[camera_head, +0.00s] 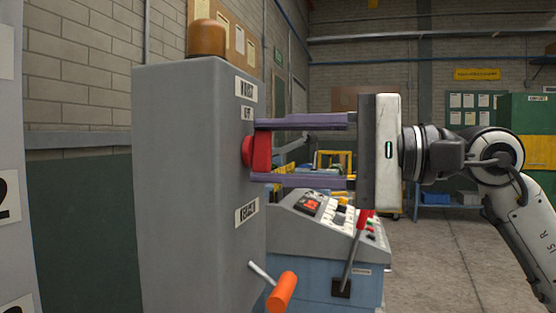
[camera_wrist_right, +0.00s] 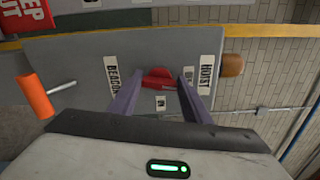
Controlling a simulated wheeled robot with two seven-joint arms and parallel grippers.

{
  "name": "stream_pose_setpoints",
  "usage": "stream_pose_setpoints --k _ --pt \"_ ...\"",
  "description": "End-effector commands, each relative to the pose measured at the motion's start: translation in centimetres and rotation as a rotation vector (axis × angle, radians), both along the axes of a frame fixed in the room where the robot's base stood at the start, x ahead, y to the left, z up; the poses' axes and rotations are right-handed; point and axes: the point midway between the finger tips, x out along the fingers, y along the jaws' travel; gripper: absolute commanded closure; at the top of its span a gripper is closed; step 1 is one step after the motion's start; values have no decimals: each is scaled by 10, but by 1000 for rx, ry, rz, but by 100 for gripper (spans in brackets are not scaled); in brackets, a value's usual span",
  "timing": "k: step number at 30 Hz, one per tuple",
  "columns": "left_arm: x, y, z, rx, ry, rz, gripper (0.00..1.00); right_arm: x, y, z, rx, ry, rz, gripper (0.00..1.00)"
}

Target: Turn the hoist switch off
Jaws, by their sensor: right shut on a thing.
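The red hoist switch (camera_head: 257,152) is a rotary knob on the side of a tall grey control box (camera_head: 190,180). A HOIST label (camera_head: 246,89) is above it, with a smaller label (camera_head: 247,113) below that one. My right gripper (camera_head: 254,152) reaches in from the right, its two purple fingers above and below the knob, and is shut on it. In the right wrist view the red switch (camera_wrist_right: 160,80) shows between the fingertips, its bar lying across the gap. Small labels beside it are too blurred to read. My left gripper is not in view.
A lever with an orange handle (camera_head: 281,292) sticks out below the BEACON label (camera_head: 246,211). An amber dome (camera_head: 206,38) tops the box. A console (camera_head: 315,240) with buttons and a red-topped lever stands behind my gripper. Open floor (camera_head: 440,260) is at the right.

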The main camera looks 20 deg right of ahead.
Motion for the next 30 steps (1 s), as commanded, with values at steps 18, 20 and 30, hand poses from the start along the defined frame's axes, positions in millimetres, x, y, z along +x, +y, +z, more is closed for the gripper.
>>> stream_pose_setpoints --k 18,20,30 --pt "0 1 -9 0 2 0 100 0 0 -1 -117 -173 1 79" --pt "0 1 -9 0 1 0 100 0 0 -1 -118 -175 1 79" --pt "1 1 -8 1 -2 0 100 0 0 -1 -119 -176 0 50"
